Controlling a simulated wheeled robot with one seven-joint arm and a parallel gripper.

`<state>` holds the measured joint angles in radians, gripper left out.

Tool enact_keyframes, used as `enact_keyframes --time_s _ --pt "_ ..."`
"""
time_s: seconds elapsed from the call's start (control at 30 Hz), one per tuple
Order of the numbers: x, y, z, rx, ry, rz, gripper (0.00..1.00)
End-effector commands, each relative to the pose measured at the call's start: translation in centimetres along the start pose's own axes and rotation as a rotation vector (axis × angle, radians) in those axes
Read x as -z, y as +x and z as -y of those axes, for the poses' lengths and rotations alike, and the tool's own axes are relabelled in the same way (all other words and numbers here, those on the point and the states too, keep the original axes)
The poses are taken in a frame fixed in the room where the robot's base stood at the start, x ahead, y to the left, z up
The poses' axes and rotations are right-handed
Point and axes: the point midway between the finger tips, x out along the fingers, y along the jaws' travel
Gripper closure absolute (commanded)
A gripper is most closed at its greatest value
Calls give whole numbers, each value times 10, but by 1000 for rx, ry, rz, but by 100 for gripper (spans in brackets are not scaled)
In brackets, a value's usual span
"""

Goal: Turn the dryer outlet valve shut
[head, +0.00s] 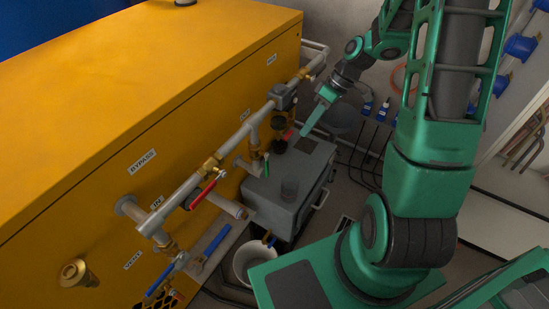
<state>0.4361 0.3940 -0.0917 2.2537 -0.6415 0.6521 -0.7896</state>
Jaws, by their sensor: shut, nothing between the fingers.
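My gripper (306,131) is shut and empty. It points down and to the left above the grey box, its tip just right of a small red handle (287,135) beside the grey pipe run. I cannot tell whether they touch. A brass valve with a longer red lever (203,194) sits on the pipe nearer to me, below the "BYPASS" label (142,161). A brass fitting (307,75) is at the pipe's far end. No readable label marks the dryer outlet valve, so I cannot tell which valve it is.
A large yellow cabinet (130,90) fills the left. A grey box (285,205) stands below the pipe (230,143), with a white bucket (248,268) in front. Blue-handled valves (217,240) are at lower left. A small green handle (266,165) stands beside the box.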

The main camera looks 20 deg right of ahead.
Motion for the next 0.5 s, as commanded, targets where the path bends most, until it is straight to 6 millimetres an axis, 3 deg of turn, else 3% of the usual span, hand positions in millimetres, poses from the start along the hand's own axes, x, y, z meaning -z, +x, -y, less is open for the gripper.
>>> enact_keyframes --time_s 0.1,0.5 --pt "9 18 -8 48 -66 -46 100" --pt "20 51 -10 86 -127 -90 100"
